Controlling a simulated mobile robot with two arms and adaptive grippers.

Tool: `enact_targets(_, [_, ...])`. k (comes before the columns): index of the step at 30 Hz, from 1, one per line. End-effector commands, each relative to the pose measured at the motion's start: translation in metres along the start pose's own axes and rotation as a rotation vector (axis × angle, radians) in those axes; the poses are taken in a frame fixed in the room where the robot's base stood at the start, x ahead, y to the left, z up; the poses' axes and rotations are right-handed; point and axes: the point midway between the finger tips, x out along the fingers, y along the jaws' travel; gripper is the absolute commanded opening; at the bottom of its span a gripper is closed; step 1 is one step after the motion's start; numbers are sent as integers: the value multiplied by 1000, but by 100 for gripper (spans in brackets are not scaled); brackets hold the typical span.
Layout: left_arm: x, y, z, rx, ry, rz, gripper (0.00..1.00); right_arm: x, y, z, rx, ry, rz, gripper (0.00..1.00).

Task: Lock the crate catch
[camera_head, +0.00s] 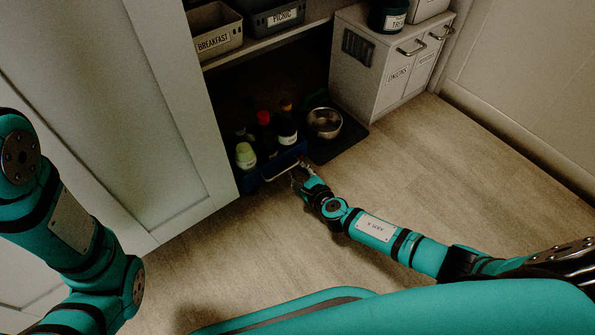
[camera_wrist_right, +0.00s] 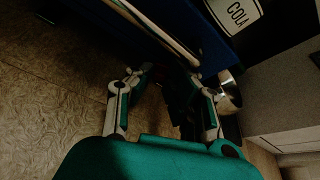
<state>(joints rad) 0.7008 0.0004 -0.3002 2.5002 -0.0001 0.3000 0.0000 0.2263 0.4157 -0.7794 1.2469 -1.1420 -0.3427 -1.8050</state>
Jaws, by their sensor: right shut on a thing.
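The blue crate (camera_head: 246,183) stands on the floor in the bottom of the cupboard and holds several bottles. A pale bar (camera_head: 281,166) runs along its front, and it also crosses the top of the right wrist view (camera_wrist_right: 160,32) in front of the blue crate wall (camera_wrist_right: 213,40). My right gripper (camera_head: 298,177) is at the right end of the crate's front. In the right wrist view its two fingers (camera_wrist_right: 165,78) close at the crate, by the bar's end. The catch between them is dark and mostly hidden. My left gripper is out of view.
A steel bowl (camera_head: 324,122) stands on a dark mat (camera_head: 343,143) right of the crate. A white drawer unit (camera_head: 376,75) is behind it. The large door (camera_head: 110,110) stands at the left. The wooden floor (camera_head: 480,180) at the right is clear.

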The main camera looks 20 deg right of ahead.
Motion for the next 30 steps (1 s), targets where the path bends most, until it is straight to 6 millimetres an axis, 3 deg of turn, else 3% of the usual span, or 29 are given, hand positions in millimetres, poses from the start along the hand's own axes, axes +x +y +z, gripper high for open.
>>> enact_targets(18, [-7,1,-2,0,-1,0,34,8,2,-21,-452,1,-186,0])
enact_targets(30, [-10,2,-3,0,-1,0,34,11,0,-26,-591,1,-243,0])
